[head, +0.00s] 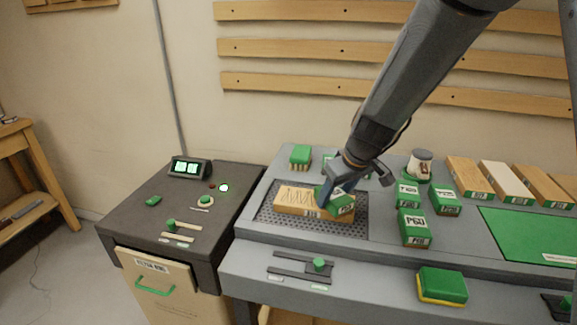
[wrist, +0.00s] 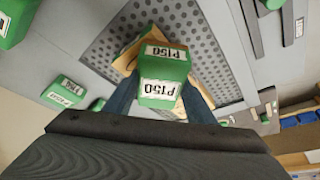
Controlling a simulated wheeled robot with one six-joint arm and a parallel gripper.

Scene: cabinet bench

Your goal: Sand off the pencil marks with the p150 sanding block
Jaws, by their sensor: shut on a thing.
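My gripper (head: 343,187) is shut on the green P150 sanding block (head: 342,204). The block's P150 labels show in the wrist view (wrist: 163,72), between my two blue fingers. The block is at the right part of a wooden board (head: 297,197) with dark wavy pencil marks on its left and middle top. The board lies on a dark perforated plate (head: 268,216). Whether the block touches the board's top cannot be told for sure. The board's right end is partly hidden by the block and fingers.
A green and yellow sponge (head: 442,286) lies at the front. Several boards (head: 470,174) line the back right. A control cabinet (head: 165,215) stands left.

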